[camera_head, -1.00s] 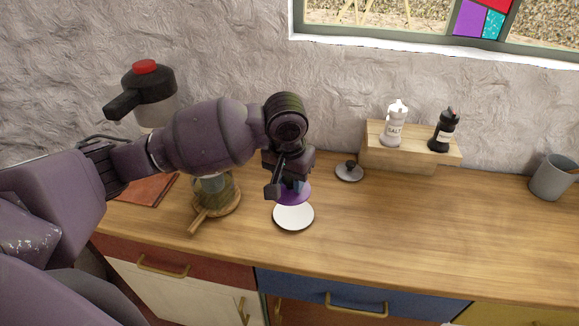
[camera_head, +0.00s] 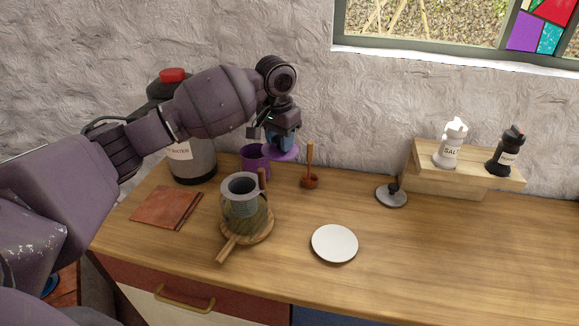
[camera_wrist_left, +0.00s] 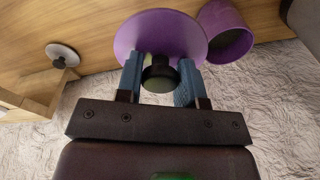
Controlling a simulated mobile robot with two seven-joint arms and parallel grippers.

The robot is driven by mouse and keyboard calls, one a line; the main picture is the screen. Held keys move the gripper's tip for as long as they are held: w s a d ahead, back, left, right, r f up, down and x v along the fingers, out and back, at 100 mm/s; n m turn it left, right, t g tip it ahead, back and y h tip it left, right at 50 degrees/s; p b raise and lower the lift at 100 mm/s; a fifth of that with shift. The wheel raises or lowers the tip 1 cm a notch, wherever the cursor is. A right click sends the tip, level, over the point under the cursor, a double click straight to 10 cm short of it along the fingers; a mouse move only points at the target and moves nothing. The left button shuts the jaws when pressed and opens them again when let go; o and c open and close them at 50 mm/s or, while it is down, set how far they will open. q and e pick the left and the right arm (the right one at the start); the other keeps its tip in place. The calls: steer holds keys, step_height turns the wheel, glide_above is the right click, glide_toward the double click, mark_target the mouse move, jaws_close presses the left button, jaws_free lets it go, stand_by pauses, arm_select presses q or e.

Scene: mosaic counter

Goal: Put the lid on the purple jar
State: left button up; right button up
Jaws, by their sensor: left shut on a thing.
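My left gripper (camera_head: 282,143) is shut on the dark knob of the purple lid (camera_head: 287,153). It holds the lid in the air, roughly level, with the disc below the fingers. The purple jar (camera_head: 255,160) stands on the counter at the back, just left of the lid, with its mouth uncovered. In the left wrist view, the fingers (camera_wrist_left: 160,78) clasp the knob of the lid (camera_wrist_left: 160,32), and the open jar (camera_wrist_left: 228,38) is close to the lid's right edge. The lid is beside the jar's mouth in both views. My right gripper is not in view.
A water dispenser (camera_head: 195,160) is left, a wooden-handled tool (camera_head: 310,170) right. A white plate (camera_head: 334,244), a grey knobbed lid (camera_head: 391,197) and a wooden shelf (camera_head: 440,182) with shakers lie farther right.

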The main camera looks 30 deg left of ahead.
arm_select(q)
steer(key=w+a+m+b, duration=0.1)
steer(key=w+a+m, duration=0.2)
steer(key=a, duration=0.3)
steer(key=w+a+f+m+h+b, duration=0.1)
steer(key=w+a+m, duration=0.2)
steer(key=a+m, duration=0.2)
steer(key=shift+w+a, duration=0.3)
steer(key=shift+a, duration=0.4)
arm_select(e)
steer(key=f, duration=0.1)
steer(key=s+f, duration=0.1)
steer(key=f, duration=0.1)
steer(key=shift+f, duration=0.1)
arm_select(q)
steer(key=shift+f+b, duration=0.15)
steer(key=shift+b, duration=0.15)
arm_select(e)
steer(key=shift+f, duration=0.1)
arm_select(q)
step_height(320, 180, down, 5)
steer(key=shift+f+b, duration=0.15)
steer(key=shift+b, duration=0.8)
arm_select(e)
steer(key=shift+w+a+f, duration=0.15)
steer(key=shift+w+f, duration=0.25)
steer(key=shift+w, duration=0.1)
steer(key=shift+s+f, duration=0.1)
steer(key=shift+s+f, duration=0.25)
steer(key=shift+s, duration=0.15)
